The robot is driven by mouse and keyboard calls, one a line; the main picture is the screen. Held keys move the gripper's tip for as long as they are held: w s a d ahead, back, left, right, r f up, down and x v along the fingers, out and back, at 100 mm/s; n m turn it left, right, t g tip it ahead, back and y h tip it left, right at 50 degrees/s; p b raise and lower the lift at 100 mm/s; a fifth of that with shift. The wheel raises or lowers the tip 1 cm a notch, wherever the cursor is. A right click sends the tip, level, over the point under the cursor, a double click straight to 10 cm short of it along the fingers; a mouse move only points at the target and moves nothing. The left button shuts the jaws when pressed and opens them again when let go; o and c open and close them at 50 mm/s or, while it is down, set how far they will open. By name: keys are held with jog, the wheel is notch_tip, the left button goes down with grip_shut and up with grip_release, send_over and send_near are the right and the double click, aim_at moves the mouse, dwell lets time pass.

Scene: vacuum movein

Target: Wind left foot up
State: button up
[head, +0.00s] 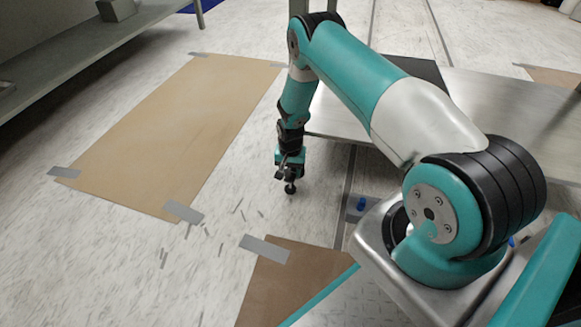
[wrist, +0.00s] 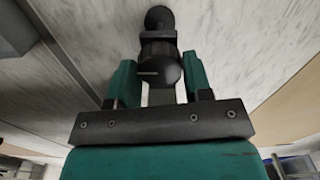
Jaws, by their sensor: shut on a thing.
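My gripper (head: 290,160) points down above the pale floor, left of the steel platform. In the wrist view its two teal fingers (wrist: 160,82) are shut on a black part with a round knob and a ball-shaped end (wrist: 158,18). The knob bears a short pale mark. The part's ball end (head: 290,188) also shows below the fingers in the head view. I cannot tell whether this part is the left foot, or whether it is attached to anything. No other foot is clearly visible.
A low steel platform (head: 490,115) lies behind my arm. A taped brown sheet (head: 165,130) covers the floor at left, with a second sheet (head: 285,285) in front. Grey scraps (head: 207,231) lie between them. A grey bench (head: 70,48) stands at upper left. A small blue piece (head: 360,203) sits near my base.

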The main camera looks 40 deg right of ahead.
aim_at(290, 171)
jog(key=shift+n, duration=0.5)
jog(key=o, duration=0.9)
notch_tip(290, 171, up, 17)
jog(key=p, duration=0.8)
jog(key=shift+r+p, duration=0.2)
jog(key=shift+p, duration=0.2)
